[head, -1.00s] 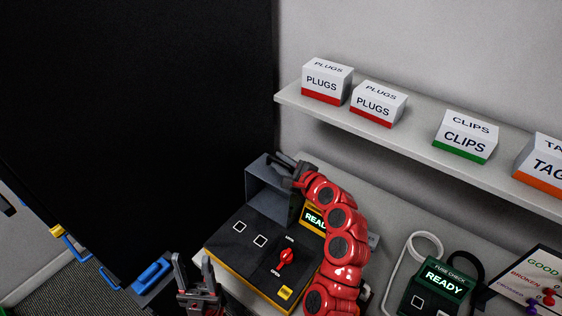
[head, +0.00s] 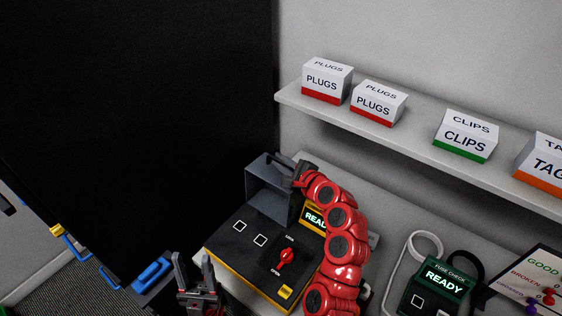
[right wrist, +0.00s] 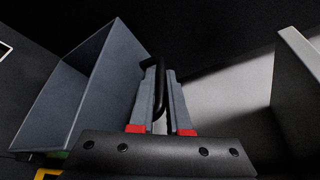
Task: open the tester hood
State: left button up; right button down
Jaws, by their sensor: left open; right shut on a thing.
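The tester (head: 252,268) is a black-topped box with a yellow edge, two white-outlined squares and a red knob (head: 286,257). Its grey hood (head: 266,186) stands raised at the back, its hollow underside facing the front. The hood also shows in the right wrist view (right wrist: 95,85). My right gripper (head: 290,170) is at the hood's top edge. In the right wrist view its fingers (right wrist: 162,100) are shut on the hood's dark handle (right wrist: 157,75). My left gripper (head: 195,280) is open and empty, in front of the tester's left corner.
A READY screen (head: 315,217) sits behind the tester, partly hidden by my right arm. A fuse checker (head: 437,285) stands to the right. A shelf (head: 400,142) with labelled boxes is above. A large black panel fills the left.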

aim_at(274, 177)
dwell(0.8)
jog(key=shift+s+a+r+n+t+b, duration=0.2)
jog(key=shift+s+a+n, duration=0.15)
jog(key=shift+s+a, duration=0.2)
jog(key=shift+s+a+r+n+t+b, duration=0.15)
jog(key=shift+s+a+n, duration=0.25)
jog(key=shift+s, duration=0.25)
jog(key=shift+s+r, duration=0.2)
jog(key=shift+s, duration=0.05)
jog(key=shift+w, duration=0.1)
jog(key=c, duration=1.2)
grip_release()
jog(key=shift+o, duration=0.2)
